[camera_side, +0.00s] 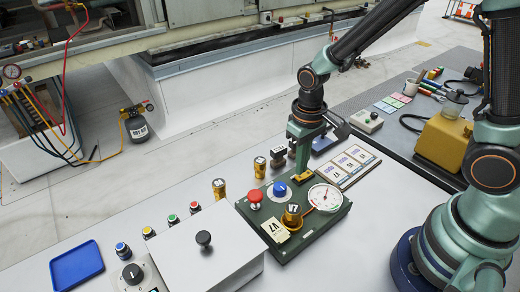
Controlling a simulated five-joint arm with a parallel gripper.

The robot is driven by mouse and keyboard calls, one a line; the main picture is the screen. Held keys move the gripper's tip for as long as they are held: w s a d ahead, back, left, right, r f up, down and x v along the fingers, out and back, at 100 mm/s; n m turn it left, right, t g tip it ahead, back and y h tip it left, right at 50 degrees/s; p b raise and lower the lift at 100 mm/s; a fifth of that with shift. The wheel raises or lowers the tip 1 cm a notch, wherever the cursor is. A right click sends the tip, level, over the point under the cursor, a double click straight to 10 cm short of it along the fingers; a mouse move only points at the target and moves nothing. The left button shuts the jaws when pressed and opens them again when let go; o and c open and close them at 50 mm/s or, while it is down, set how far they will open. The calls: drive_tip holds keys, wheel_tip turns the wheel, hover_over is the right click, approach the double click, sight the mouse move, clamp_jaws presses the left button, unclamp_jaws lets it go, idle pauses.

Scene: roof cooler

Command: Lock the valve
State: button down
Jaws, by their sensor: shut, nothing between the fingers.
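A dark green panel (318,228) lies on the bench under my gripper. On it are a blue knob (280,188) on a white disc, a red mushroom button (255,197), a round dial gauge (325,197) and a brass fitting (291,214) with a dark top, perhaps the valve. A cream tag (275,231) with dark lettering lies beside the brass fitting. My gripper (301,178) points down, shut and empty, above the back of the panel between the blue knob and the gauge. Whether its tips touch the panel cannot be told.
A grey box with a black knob (204,240) stands left of the panel. Small brass-coloured cylinders (219,188) and coloured buttons (172,219) line the bench behind. A framed card tray (345,166) lies right.

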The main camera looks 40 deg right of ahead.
drive_tip(key=shift+f, duration=0.9)
idle(0.3)
drive_tip(key=shift+r, duration=3.55)
drive_tip(key=s+d+r+t, duration=0.2)
drive_tip(key=d+r, duration=0.1)
drive_tip(key=r, duration=0.3)
drive_tip(key=s+d+r+t, duration=0.3)
drive_tip(key=r, duration=0.3)
drive_tip(key=shift+r+t, duration=0.3)
drive_tip(key=shift+r, duration=0.1)
